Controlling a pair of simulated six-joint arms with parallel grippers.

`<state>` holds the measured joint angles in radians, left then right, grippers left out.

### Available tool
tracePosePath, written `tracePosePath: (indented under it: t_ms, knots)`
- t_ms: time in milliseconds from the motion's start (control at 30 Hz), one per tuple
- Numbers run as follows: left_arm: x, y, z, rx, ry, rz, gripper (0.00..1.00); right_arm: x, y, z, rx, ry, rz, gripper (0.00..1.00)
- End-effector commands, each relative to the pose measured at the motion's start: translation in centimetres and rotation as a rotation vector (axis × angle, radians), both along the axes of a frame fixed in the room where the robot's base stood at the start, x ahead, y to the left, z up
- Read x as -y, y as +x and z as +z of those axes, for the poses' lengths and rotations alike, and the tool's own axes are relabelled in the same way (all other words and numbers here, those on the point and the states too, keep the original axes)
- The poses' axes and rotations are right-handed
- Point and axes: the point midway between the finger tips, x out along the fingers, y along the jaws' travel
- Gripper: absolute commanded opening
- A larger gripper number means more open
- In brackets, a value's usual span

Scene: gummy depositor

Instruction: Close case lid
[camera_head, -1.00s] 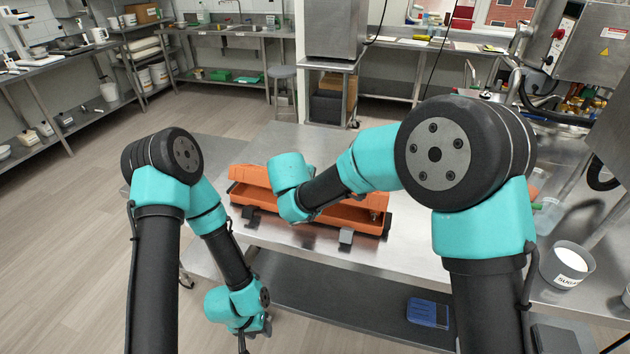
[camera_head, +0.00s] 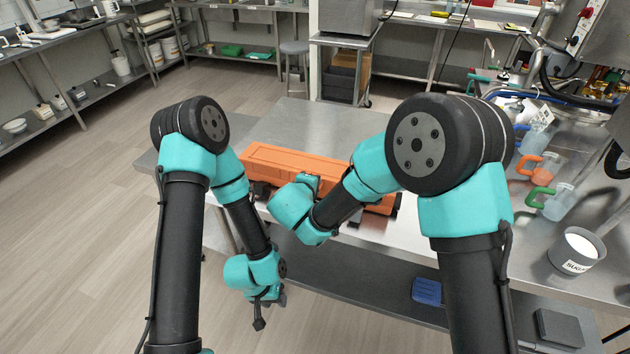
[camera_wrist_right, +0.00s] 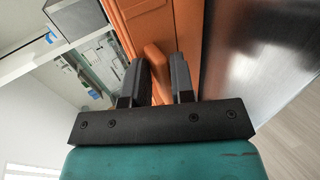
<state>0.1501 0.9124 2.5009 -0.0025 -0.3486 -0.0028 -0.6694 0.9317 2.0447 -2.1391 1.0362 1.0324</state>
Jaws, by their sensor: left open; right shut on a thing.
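The orange case (camera_head: 377,206) lies on the steel table, largely behind my right arm in the head view. Its ribbed lid (camera_head: 290,162) now lies over the top of the body. The front seam is mostly hidden, so I cannot tell if the lid is fully seated. In the right wrist view, the fingers of my right gripper (camera_wrist_right: 158,78) are shut on an orange tab-like handle (camera_wrist_right: 155,55) of the case. My left gripper (camera_head: 262,308) hangs open and empty below and in front of the table edge, apart from the case.
The steel table (camera_head: 305,120) is clear behind the case. Jugs with coloured handles (camera_head: 556,203) and a sugar tub (camera_head: 576,250) stand at the right. A blue item (camera_head: 427,291) lies on the lower shelf.

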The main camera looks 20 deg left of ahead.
Motion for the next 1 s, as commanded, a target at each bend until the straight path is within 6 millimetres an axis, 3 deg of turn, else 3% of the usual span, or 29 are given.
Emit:
tracePosePath:
  t_ms: [33, 100, 567, 600, 700, 1000]
  knots:
    - [0.00, 0.00, 0.00, 0.000, 0.000, 0.000, 0.43, 0.20, -0.07, -1.26, -0.022, -0.004, -0.002, 0.00]
    - [0.00, 0.00, 0.00, 0.000, 0.000, 0.000, 0.43, 0.24, -0.09, -1.53, -0.024, -0.003, -0.003, 0.00]
    - [0.00, 0.00, 0.00, 0.000, 0.000, 0.000, 0.43, 0.45, -0.10, -1.87, -0.027, -0.002, -0.009, 0.00]
    - [0.00, 0.00, 0.00, 0.000, 0.000, 0.000, 0.43, 0.45, -0.11, -1.88, -0.028, -0.003, -0.008, 0.27]
    - [-0.01, 0.00, 0.00, 0.000, 0.000, 0.000, 0.43, 0.45, -0.10, -1.86, -0.028, -0.003, -0.008, 0.36]
    - [0.00, 0.00, 0.00, 0.000, 0.000, 0.000, 0.43, 0.48, -0.06, -1.77, -0.025, -0.003, -0.010, 0.38]
